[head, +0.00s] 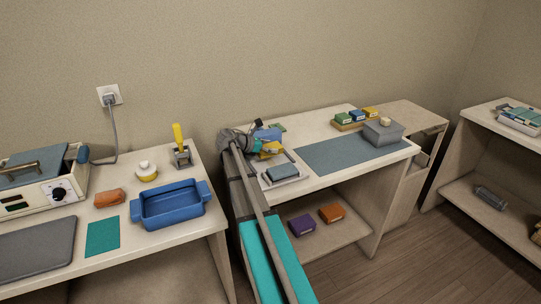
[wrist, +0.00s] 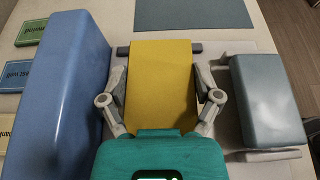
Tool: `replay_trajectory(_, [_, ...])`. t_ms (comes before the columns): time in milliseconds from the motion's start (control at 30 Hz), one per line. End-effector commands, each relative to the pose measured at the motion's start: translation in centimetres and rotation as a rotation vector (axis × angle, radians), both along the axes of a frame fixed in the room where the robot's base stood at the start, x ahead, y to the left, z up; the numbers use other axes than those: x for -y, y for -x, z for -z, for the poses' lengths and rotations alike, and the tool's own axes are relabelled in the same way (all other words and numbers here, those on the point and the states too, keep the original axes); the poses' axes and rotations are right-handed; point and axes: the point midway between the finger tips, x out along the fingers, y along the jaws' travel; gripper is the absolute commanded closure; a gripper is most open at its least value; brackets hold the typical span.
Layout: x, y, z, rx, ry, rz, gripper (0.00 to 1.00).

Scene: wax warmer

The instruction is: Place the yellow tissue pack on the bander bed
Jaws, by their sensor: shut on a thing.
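The yellow tissue pack (wrist: 160,85) is between the two fingers of my gripper (wrist: 161,92), which is shut on its sides. In the head view the pack (head: 271,148) is partly hidden by my gripper (head: 262,149). It is over the pale area between a tall blue block (wrist: 62,85) and a grey-blue block (wrist: 268,98), which look like parts of the bander. A dark bar (wrist: 123,50) shows at both sides of the pack's far end. The bed under the pack is mostly hidden; I cannot tell whether the pack touches it.
Purple (head: 301,226) and orange (head: 332,213) packs are on the shelf below.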

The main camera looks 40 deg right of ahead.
Motion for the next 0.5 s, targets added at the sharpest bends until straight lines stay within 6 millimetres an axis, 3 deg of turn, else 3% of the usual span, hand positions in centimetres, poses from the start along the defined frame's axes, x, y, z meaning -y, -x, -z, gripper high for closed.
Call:
replay_trajectory(300, [0.0,-0.4,3.0,0.000,0.000,0.000,0.59])
replay_trajectory(500, [0.0,-0.4,3.5,0.000,0.000,-0.001,0.59])
